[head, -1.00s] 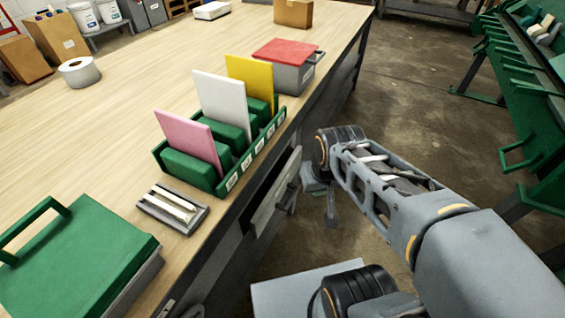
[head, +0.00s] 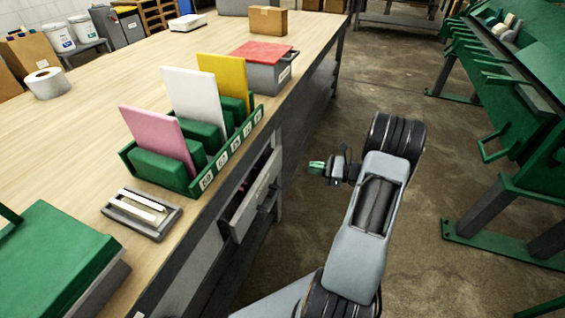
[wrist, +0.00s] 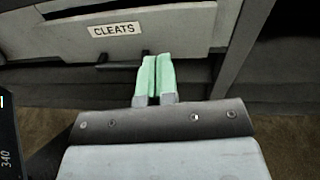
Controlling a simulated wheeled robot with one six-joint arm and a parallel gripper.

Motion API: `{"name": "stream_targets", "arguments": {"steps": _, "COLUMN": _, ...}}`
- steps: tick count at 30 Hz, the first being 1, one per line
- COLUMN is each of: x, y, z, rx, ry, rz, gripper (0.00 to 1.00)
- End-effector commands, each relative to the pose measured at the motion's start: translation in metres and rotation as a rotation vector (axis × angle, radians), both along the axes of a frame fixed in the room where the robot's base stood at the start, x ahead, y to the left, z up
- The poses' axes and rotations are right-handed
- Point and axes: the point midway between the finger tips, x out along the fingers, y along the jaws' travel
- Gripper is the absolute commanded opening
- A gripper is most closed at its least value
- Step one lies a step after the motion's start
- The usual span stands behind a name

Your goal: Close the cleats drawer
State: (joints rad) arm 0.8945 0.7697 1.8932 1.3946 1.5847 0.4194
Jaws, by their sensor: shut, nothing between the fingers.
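The cleats drawer (head: 253,200) sticks out a little from the side of the workbench in the head view, with a dark gap showing behind its front. In the wrist view its grey front (wrist: 165,32) carries a white label reading CLEATS, with a dark handle below the label. My gripper (head: 317,167) is to the right of the drawer front, apart from it in the head view. In the wrist view my green fingertips (wrist: 156,60) are together and empty, pointing at the lower part of the drawer front. I cannot tell whether they touch it.
The workbench top (head: 120,85) holds a green rack (head: 190,175) with pink, white and yellow cards, a small grey tray (head: 142,213) and a grey box with a red lid (head: 265,65). A green rack stand (head: 510,90) stands at the right. Floor between is clear.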

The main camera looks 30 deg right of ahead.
Motion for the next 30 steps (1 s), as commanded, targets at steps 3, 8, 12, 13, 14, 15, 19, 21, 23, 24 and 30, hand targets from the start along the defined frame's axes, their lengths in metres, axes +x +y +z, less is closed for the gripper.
{"name": "stream_targets", "arguments": {"steps": 3, "x": 0.000, "y": -0.018, "z": -0.012, "rx": 0.063, "ry": -0.006, "rz": -0.070, "gripper": 0.00}}
{"name": "stream_targets", "arguments": {"steps": 8, "x": 0.010, "y": -0.016, "z": -0.015, "rx": 0.089, "ry": -0.012, "rz": -0.098, "gripper": 0.00}}
{"name": "stream_targets", "arguments": {"steps": 12, "x": 0.027, "y": 0.002, "z": -0.015, "rx": 0.088, "ry": -0.011, "rz": -0.095, "gripper": 0.00}}
{"name": "stream_targets", "arguments": {"steps": 13, "x": 0.032, "y": 0.006, "z": -0.015, "rx": 0.088, "ry": -0.011, "rz": -0.095, "gripper": 0.00}}
{"name": "stream_targets", "arguments": {"steps": 14, "x": 0.036, "y": 0.010, "z": -0.016, "rx": 0.087, "ry": -0.010, "rz": -0.094, "gripper": 0.00}}
{"name": "stream_targets", "arguments": {"steps": 15, "x": 0.042, "y": 0.015, "z": -0.016, "rx": 0.087, "ry": -0.010, "rz": -0.096, "gripper": 0.00}}
{"name": "stream_targets", "arguments": {"steps": 19, "x": 0.060, "y": 0.032, "z": -0.016, "rx": 0.086, "ry": -0.010, "rz": -0.095, "gripper": 0.00}}
{"name": "stream_targets", "arguments": {"steps": 21, "x": 0.069, "y": 0.040, "z": -0.015, "rx": 0.085, "ry": -0.011, "rz": -0.095, "gripper": 0.00}}
{"name": "stream_targets", "arguments": {"steps": 23, "x": 0.075, "y": 0.046, "z": -0.015, "rx": 0.086, "ry": -0.012, "rz": -0.096, "gripper": 0.00}}
{"name": "stream_targets", "arguments": {"steps": 24, "x": 0.080, "y": 0.049, "z": -0.015, "rx": 0.085, "ry": -0.012, "rz": -0.096, "gripper": 0.00}}
{"name": "stream_targets", "arguments": {"steps": 30, "x": 0.095, "y": 0.063, "z": -0.015, "rx": 0.085, "ry": -0.011, "rz": -0.097, "gripper": 0.00}}
